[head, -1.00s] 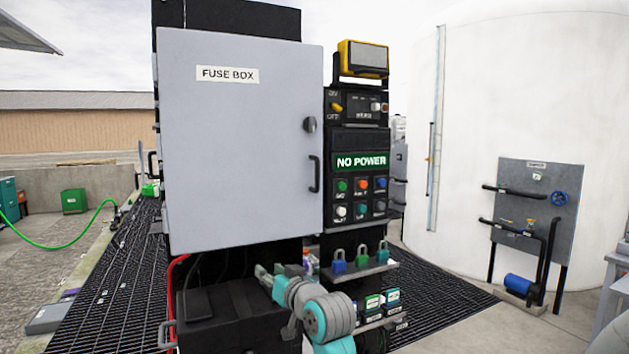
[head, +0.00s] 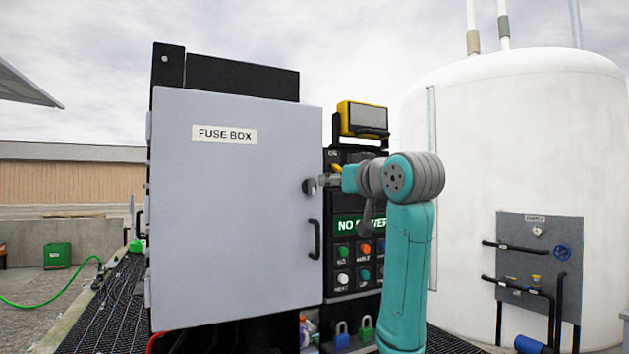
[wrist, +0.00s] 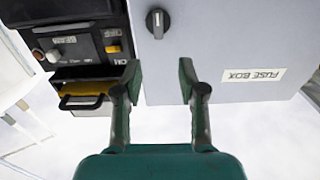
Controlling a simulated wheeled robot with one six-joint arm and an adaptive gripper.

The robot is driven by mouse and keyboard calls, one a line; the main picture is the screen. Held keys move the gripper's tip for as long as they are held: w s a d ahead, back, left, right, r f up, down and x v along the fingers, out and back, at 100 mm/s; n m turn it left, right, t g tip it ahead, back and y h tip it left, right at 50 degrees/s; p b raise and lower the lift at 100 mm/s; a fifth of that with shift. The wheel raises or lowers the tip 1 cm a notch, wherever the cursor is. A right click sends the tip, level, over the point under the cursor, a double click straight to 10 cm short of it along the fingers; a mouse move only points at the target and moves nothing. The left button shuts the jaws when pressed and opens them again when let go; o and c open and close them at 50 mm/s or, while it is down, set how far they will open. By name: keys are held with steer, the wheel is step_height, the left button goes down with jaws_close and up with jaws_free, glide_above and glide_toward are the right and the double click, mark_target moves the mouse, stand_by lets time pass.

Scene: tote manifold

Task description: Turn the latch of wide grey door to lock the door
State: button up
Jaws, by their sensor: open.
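The wide grey door (head: 235,220) labelled FUSE BOX stands closed against the black cabinet, as far as the head view shows. Its round dark latch (head: 309,186) is near the door's right edge, above the black handle (head: 314,239). In the wrist view the picture is upside down, and the latch (wrist: 158,22) shows a light pointer line, with the door (wrist: 235,45) behind. My gripper (wrist: 158,75) is open and empty, its fingers apart. The latch appears beyond the fingertips, near the gap's middle. In the head view my gripper (head: 328,181) is just right of the latch; contact is not clear.
A black control panel (head: 343,275) with buttons and a NO POWER sign stands right of the door, partly behind my arm. A yellow-framed lamp (head: 363,118) sits above it. Padlocks (head: 342,334) stand on a low shelf. A white tank (head: 480,130) is at the right.

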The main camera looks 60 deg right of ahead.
mark_target(313, 179)
steer(key=x, duration=1)
steer(key=shift+w+d+r, duration=0.15)
steer(key=shift+d+r, duration=0.15)
steer(key=shift+r, duration=0.05)
jaws_close()
